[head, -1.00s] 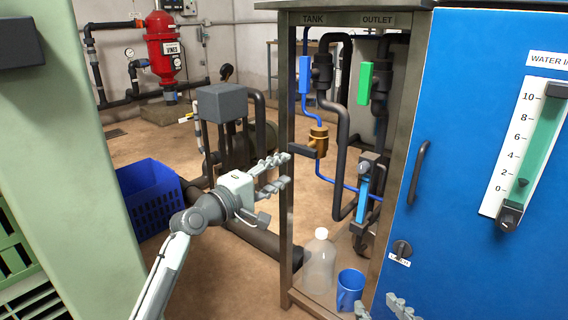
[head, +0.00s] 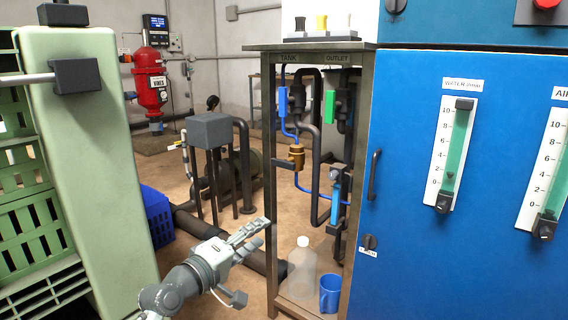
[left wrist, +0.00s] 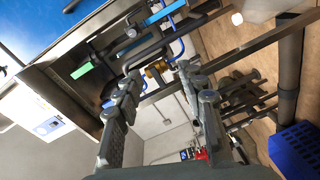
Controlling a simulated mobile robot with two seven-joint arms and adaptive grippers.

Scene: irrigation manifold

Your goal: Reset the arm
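My left gripper (head: 258,232) is in the lower middle of the head view, in front of the left side of the open metal frame (head: 271,190). Its two fingers are apart with nothing between them. In the left wrist view the fingers (left wrist: 165,80) also stand apart and empty, with the pipes of the frame beyond them. My left arm comes in from the bottom left. My right gripper is not in view.
The frame holds a brass valve (head: 297,156), a clear bottle (head: 302,268) and a blue mug (head: 330,293). A blue cabinet (head: 420,250) fills the right. A green post (head: 90,190) and a blue crate (head: 158,218) stand left. Pipework (head: 262,258) runs behind my gripper.

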